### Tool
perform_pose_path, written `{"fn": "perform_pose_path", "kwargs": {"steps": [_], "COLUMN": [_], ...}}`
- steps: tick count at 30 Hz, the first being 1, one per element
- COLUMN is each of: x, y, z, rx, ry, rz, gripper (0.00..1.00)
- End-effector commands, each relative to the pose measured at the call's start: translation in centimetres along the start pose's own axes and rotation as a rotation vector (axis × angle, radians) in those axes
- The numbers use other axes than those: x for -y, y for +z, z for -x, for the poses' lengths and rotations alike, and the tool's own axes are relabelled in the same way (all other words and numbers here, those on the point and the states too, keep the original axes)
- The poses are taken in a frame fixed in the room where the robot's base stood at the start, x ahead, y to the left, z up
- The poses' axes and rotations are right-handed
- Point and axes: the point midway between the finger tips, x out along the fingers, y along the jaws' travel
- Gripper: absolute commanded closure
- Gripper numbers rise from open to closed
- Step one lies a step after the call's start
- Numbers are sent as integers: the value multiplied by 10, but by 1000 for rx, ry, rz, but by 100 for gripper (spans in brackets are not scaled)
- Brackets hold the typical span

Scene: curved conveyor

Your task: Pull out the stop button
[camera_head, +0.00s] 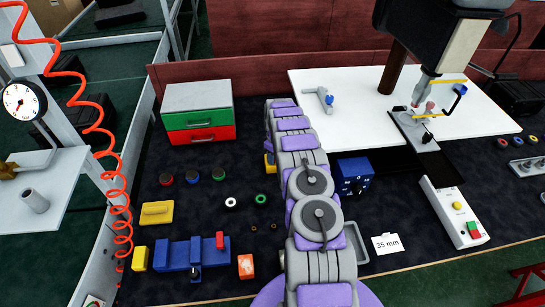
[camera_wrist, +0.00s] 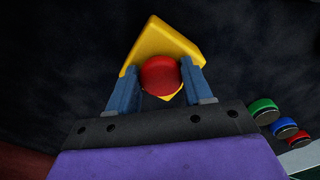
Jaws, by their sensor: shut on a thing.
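The stop button (camera_wrist: 160,76) is a round red cap on a yellow housing (camera_wrist: 162,38), which shows as a diamond in the wrist view. My gripper (camera_wrist: 161,71) has its two blue fingers on either side of the red cap and is shut on it. In the head view a bit of yellow (camera_head: 268,159), probably the housing, shows at the left edge of my arm. The red cap and my fingertips are hidden there behind my arm.
Red, blue and green round knobs (camera_head: 192,178) stand left of my arm. A drawer box (camera_head: 197,95) is behind them. Blue fixtures (camera_head: 185,254) lie at the front left. A blue box (camera_head: 354,176) and a control panel (camera_head: 452,225) are to the right.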

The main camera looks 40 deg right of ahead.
Motion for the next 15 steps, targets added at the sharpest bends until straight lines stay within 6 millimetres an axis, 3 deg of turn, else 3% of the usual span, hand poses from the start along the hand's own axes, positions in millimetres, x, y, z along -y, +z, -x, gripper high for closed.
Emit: {"fn": "perform_pose_path", "kwargs": {"steps": [1,15], "x": [0,8], "y": [10,7], "z": [-10,5], "rx": [16,13], "ry": [-6,5], "rz": [-5,-1], "gripper": [80,81]}}
